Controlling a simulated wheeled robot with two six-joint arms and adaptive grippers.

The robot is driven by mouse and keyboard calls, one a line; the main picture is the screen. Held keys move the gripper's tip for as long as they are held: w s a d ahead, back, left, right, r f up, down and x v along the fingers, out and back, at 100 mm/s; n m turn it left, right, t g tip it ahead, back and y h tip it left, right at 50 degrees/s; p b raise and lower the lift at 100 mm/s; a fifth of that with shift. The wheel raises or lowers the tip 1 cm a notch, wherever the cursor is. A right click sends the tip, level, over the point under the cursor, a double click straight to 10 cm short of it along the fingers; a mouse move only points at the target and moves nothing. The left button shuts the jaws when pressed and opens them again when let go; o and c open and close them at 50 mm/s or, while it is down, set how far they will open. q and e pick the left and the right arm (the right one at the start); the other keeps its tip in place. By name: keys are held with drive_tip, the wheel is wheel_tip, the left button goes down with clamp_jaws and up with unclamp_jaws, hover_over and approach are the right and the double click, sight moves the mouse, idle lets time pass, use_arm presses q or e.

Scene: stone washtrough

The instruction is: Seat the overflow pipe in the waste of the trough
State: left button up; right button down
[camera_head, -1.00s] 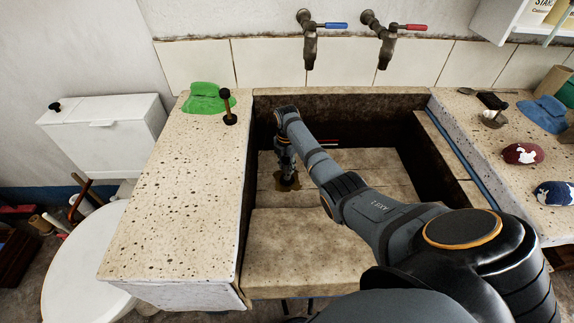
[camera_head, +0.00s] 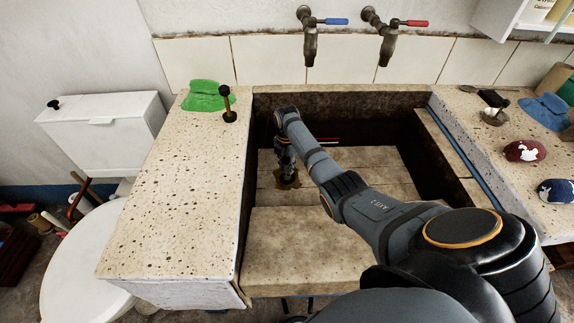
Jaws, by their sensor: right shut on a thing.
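The stone trough (camera_head: 330,222) has a deep basin with a slatted-looking floor. The waste (camera_head: 288,183) shows as a brownish patch on the basin floor at the left. My right gripper (camera_head: 287,164) points down into the basin directly above the waste. It is shut on what seems to be the overflow pipe, mostly hidden by the gripper. I cannot tell whether its lower end is inside the waste or only touching it. My left gripper is not in view.
A dark upright piece with a brown stem (camera_head: 228,104) and a green cloth (camera_head: 204,96) are on the left ledge. Two taps (camera_head: 309,42) hang above the back rim.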

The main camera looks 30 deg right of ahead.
drive_tip(key=shift+f, duration=0.25)
drive_tip(key=c, duration=1)
unclamp_jaws()
drive_tip(key=shift+o, duration=0.7)
drive_tip(key=o, duration=0.7)
